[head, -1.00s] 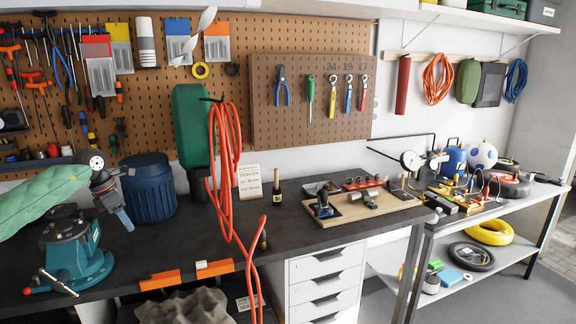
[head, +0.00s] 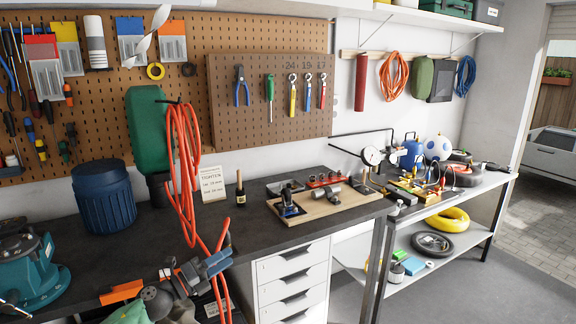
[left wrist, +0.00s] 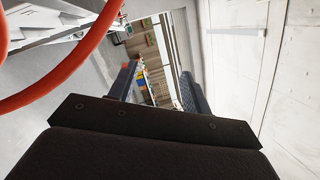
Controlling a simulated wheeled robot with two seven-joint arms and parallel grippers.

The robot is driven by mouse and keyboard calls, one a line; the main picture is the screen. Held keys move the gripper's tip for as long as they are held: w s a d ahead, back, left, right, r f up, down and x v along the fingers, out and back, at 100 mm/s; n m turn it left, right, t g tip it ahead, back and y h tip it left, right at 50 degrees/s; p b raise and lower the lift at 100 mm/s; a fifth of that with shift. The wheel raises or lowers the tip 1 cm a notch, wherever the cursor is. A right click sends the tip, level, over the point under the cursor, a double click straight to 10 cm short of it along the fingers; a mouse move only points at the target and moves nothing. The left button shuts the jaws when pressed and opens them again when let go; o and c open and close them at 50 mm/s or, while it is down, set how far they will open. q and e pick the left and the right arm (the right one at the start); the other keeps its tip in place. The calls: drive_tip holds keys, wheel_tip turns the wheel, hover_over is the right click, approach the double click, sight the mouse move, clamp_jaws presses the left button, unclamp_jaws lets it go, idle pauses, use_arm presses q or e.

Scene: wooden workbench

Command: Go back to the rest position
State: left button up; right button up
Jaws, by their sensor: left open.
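My left gripper (head: 208,268) is low in front of the bench's front edge in the head view, near the hanging orange hose (head: 190,165). Its jaws are open, and I see nothing between them. In the left wrist view its two dark fingers (left wrist: 160,85) stand apart, with part of the orange hose (left wrist: 70,75) crossing at the upper left. My right gripper is not in view.
White drawers (head: 292,280) stand beneath. Open floor (head: 470,290) lies at the lower right, beside the metal shelf table (head: 455,200).

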use_arm(q)
drive_tip(key=s+a+f+n+t+y, duration=0.1)
drive_tip(key=s+a+f+n+y, duration=0.2)
drive_tip(key=s+f+n+y, duration=0.75)
drive_tip(key=s+a+f+n+t+y, duration=0.15)
drive_tip(key=s+f+n+y, duration=0.4)
drive_tip(key=n, duration=0.95)
drive_tip(key=s+f+n+g, duration=0.3)
drive_tip(key=s+f+g, duration=0.3)
drive_tip(key=s, duration=0.6)
drive_tip(key=s+f+n+g, duration=0.3)
drive_tip(key=s+f+g, duration=0.25)
drive_tip(key=s, duration=0.65)
drive_tip(key=s+d+f+g, duration=0.1)
drive_tip(key=s+d+f, duration=0.1)
drive_tip(key=f, duration=1.7)
drive_tip(key=s+d+f+g, duration=0.1)
drive_tip(key=s+d+f, duration=0.1)
drive_tip(key=f, duration=1.6)
drive_tip(key=shift+s+d+f+h, duration=0.2)
drive_tip(key=shift+s+f+h, duration=0.15)
drive_tip(key=shift+s, duration=0.35)
drive_tip(key=shift+c, duration=0.9)
drive_tip(key=shift+s+a, duration=0.1)
drive_tip(key=shift+c, duration=0.5)
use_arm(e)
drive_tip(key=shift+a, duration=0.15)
